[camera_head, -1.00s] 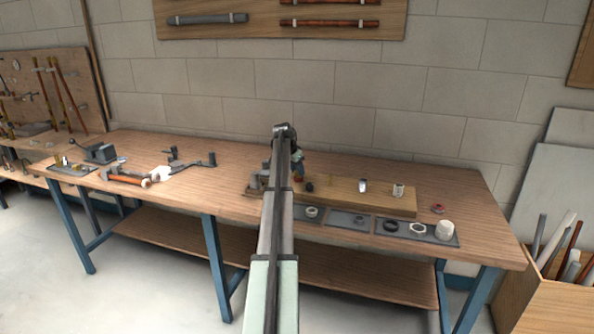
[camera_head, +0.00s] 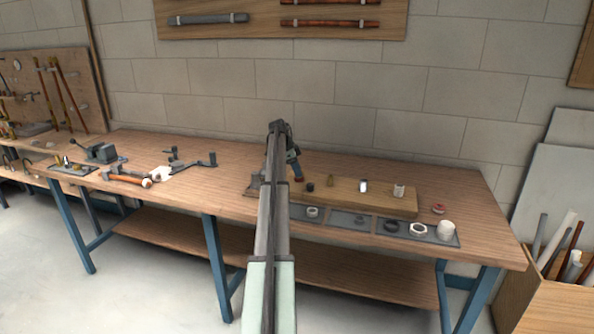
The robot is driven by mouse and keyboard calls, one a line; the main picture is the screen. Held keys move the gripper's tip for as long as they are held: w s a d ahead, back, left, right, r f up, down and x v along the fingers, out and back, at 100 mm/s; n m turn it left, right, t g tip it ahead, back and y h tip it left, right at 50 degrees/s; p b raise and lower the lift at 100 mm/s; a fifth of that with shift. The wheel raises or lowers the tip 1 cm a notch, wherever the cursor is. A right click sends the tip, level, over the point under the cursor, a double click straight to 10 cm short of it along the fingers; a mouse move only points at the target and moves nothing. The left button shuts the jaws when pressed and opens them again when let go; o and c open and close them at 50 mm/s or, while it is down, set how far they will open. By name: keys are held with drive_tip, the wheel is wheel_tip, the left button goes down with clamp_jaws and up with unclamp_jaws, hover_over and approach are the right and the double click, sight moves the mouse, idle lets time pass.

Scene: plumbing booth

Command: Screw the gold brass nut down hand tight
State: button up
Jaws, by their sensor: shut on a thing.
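My arm runs up the middle of the camera view and bends down behind itself near the wall side of the bench. My gripper (camera_head: 296,174) is low over the left end of the wooden board (camera_head: 390,204). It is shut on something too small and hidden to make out. A small brass-coloured piece (camera_head: 331,182) stands on the board, right of my gripper; I cannot tell whether it is the gold brass nut. No other likely nut shows clearly. The arm hides part of the board's left end.
A black fitting (camera_head: 310,187), a shiny fitting (camera_head: 363,186) and a pale fitting (camera_head: 399,190) stand along the board. Grey trays (camera_head: 345,220) with rings and a white cap (camera_head: 446,230) lie in front. A hammer (camera_head: 130,178) and a vise (camera_head: 100,152) are left.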

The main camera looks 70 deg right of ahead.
drive_tip(key=m+y, duration=0.1)
drive_tip(key=m, duration=0.3)
drive_tip(key=shift+d, duration=0.2)
drive_tip(key=shift+d+f+m+y, duration=0.1)
drive_tip(key=shift+d+m+y, duration=0.1)
drive_tip(key=shift+m+y, duration=0.7)
drive_tip(key=m+y, duration=0.1)
drive_tip(key=m, duration=0.3)
drive_tip(key=o, duration=1.1)
drive_tip(key=shift+o, duration=0.6)
drive_tip(key=o, duration=0.5)
